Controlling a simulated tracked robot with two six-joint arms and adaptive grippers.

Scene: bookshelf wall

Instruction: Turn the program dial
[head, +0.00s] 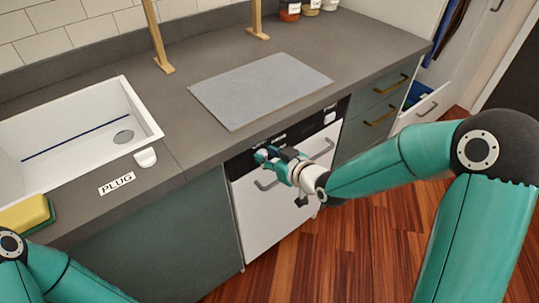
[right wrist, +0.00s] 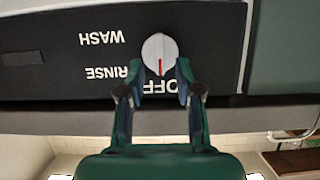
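The program dial (right wrist: 160,53) is a round white knob with a red mark on the black control panel (right wrist: 60,75). The right wrist view shows it upside down, and the red mark points to the OFF label (right wrist: 158,86). WASH and RINSE labels are also on the panel. My right gripper (right wrist: 157,72) is open, with one fingertip on each side of the dial's OFF-side edge. Whether they touch it I cannot tell. In the head view my right gripper (head: 264,155) is in front of the dishwasher panel and hides the dial. My left gripper is out of view.
The white dishwasher door (head: 270,215) has a handle below the panel. A white button or knob (head: 330,118) is at the panel's right end. The counter (head: 205,55) carries a grey mat (head: 260,90). A sink (head: 60,135) is at left. Floor in front is clear.

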